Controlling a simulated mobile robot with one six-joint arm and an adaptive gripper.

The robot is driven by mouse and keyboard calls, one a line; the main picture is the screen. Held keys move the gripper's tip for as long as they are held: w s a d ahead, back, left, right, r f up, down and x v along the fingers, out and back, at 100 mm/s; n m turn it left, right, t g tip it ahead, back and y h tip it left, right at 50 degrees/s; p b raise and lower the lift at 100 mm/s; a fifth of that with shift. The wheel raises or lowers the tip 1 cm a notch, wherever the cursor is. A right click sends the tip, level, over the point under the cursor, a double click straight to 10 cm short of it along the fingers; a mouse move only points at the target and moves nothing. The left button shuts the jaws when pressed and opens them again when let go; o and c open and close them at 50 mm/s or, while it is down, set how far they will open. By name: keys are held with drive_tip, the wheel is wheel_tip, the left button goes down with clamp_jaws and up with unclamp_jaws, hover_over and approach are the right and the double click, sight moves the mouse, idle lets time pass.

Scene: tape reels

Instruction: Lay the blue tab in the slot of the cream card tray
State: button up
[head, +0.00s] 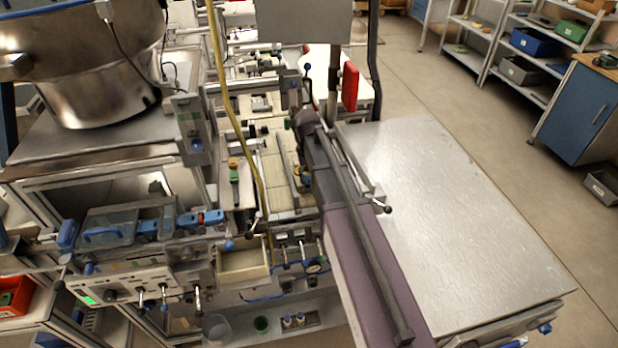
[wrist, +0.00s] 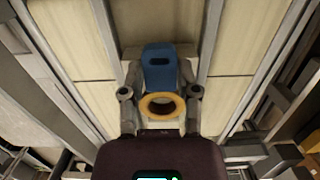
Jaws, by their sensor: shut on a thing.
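The blue tab (wrist: 160,68) is in the wrist view, between the fingertips of my gripper (wrist: 160,80), which is shut on it. A tan ring (wrist: 162,105) shows at the tab's near end, between the fingers; I cannot tell whether it is part of the tab. Cream panels (wrist: 75,35) lie beyond and beside the tab, split by grey metal rails. In the head view the cream surface (head: 278,160) lies left of my gripper (head: 304,182), whose fingers are small and partly hidden there. I cannot make out the slot or tell whether the tab touches the surface below.
Metal rails (wrist: 212,40) run close on both sides of my gripper. A yellow hose (head: 228,100) hangs left of the cream surface. A cream open bin (head: 243,272) is nearer. A bare metal table (head: 450,210) is at right, and a steel bowl (head: 95,85) stands at left.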

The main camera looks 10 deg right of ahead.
drive_tip(key=shift+f+b, duration=0.65)
drive_tip(key=o, duration=0.7)
drive_tip(key=shift+r, duration=0.2)
drive_tip(key=shift+r+p, duration=0.6)
drive_tip(key=shift+p, duration=0.25)
drive_tip(key=r+p, duration=0.3)
drive_tip(key=r, duration=0.1)
drive_tip(key=w+r+p, duration=0.1)
drive_tip(key=r+p, duration=0.2)
drive_tip(key=p, duration=0.1)
drive_tip(key=r+p, duration=0.4)
drive_tip(key=shift+w+r, duration=0.3)
drive_tip(key=shift+w, duration=0.1)
drive_tip(key=shift+t, duration=0.9)
drive_tip(key=s, duration=1.8)
drive_tip(key=shift+d+f, duration=0.1)
drive_tip(key=shift+w, duration=0.1)
